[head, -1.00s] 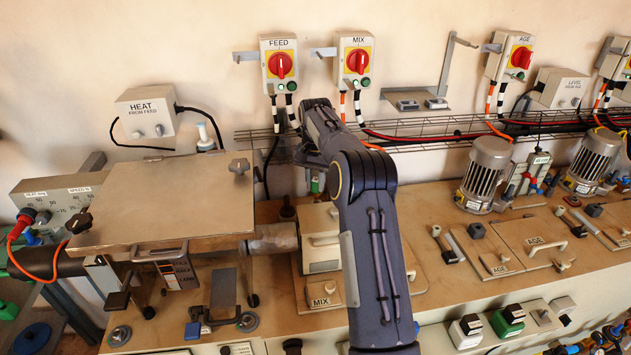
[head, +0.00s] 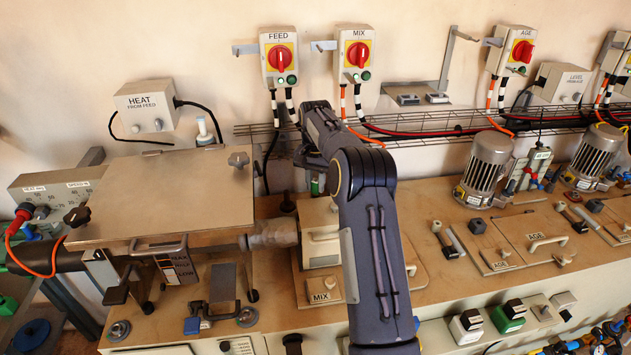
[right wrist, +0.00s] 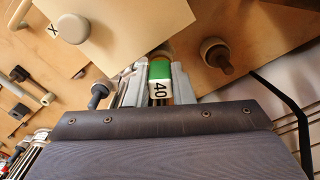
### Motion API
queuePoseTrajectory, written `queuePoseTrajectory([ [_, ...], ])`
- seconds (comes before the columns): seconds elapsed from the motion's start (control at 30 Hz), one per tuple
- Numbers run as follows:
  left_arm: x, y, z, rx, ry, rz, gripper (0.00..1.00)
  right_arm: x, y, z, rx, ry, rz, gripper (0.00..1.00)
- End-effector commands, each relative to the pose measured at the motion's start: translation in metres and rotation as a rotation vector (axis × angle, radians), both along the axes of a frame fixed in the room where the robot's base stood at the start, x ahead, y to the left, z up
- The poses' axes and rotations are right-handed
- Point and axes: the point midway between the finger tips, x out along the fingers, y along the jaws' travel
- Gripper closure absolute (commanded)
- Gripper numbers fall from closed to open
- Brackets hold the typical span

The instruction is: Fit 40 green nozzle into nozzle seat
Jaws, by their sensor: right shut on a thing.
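The green nozzle (right wrist: 159,73) has a white band marked 40. In the right wrist view it sits between the fingers of my right gripper (right wrist: 152,82), which is shut on it. In the head view a small green patch (head: 315,185) shows below my right wrist, behind the MIX unit; most of the gripper is hidden by my arm there. I cannot make out the nozzle seat, nor whether the nozzle touches it. My left gripper is not in view.
The MIX unit (head: 322,285) stands just in front of my right wrist. A metal-topped heater box (head: 165,195) is to the left. Wire cable tray (head: 440,130) and FEED (head: 279,58) and MIX (head: 356,56) switches are on the wall. Lidded AGE hatches (head: 530,240) lie to the right.

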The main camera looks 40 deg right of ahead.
Motion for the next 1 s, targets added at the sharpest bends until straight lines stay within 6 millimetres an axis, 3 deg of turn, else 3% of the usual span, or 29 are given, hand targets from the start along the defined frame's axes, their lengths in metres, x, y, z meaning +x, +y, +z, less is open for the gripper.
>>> queuePoseTrajectory([
  [0.57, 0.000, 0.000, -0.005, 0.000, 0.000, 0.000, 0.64, 0.000, 0.000, -0.013, 0.000, 0.000, 0.000, 1.00],
  [0.6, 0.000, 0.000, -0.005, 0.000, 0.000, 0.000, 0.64, 0.000, 0.000, -0.013, 0.000, 0.000, 0.000, 0.76],
  [0.77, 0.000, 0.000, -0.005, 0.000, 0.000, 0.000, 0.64, 0.000, 0.000, -0.013, 0.000, 0.002, -0.001, 0.55],
  [1.0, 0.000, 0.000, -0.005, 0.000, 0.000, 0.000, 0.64, -0.001, -0.001, -0.014, -0.001, 0.003, -0.001, 0.53],
])
